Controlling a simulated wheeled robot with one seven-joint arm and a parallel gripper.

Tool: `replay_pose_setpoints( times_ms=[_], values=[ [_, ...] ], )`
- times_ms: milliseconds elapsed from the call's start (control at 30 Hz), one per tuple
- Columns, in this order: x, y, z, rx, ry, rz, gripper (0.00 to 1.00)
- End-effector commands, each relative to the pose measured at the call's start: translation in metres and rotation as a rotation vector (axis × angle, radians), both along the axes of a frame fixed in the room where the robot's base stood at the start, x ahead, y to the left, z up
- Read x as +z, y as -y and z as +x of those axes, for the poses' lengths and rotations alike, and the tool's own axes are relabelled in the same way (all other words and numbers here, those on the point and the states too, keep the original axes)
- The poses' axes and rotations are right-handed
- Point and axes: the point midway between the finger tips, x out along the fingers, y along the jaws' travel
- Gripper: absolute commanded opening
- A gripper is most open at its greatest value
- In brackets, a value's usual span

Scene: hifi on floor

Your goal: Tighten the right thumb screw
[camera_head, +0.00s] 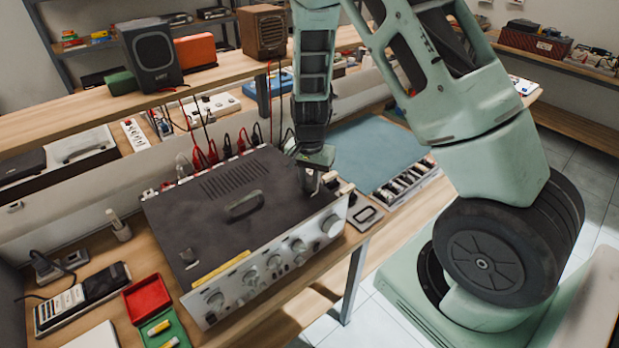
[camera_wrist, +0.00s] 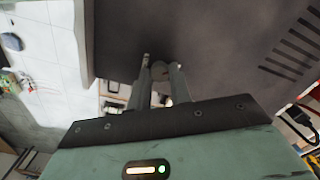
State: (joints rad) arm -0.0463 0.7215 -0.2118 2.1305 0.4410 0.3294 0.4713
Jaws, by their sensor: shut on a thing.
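A hi-fi unit with a dark top cover (camera_head: 205,222) and a silver knobbed front stands on the wooden bench. My gripper (camera_head: 312,183) reaches down from above at the right end of its top. In the wrist view my gripper (camera_wrist: 161,72) has its two fingers close on either side of a small grey round thumb screw (camera_wrist: 158,71), shut on it at the dark cover's edge. The screw is hidden by the fingers in the head view. A small dark fitting (camera_head: 187,257) sits near the cover's left end. A black handle (camera_head: 244,204) lies between them.
Red and black cables (camera_head: 212,153) stand up behind the unit. A blue-green mat (camera_head: 372,147) and a parts tray (camera_head: 404,181) lie to the right. A multimeter (camera_head: 84,298) and a red tray (camera_head: 147,298) lie to the left.

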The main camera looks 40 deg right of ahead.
Motion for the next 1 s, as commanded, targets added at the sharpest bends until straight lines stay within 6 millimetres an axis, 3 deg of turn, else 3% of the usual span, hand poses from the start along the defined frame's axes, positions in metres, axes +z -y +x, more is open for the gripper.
replay_pose_setpoints(
  times_ms=[600,1000],
  values=[
    [0.0017,0.0003,-0.0001,-0.545,0.001,0.000,0.00],
    [0.0009,-0.0001,0.0002,-0.719,0.002,0.001,0.00]
  ],
)
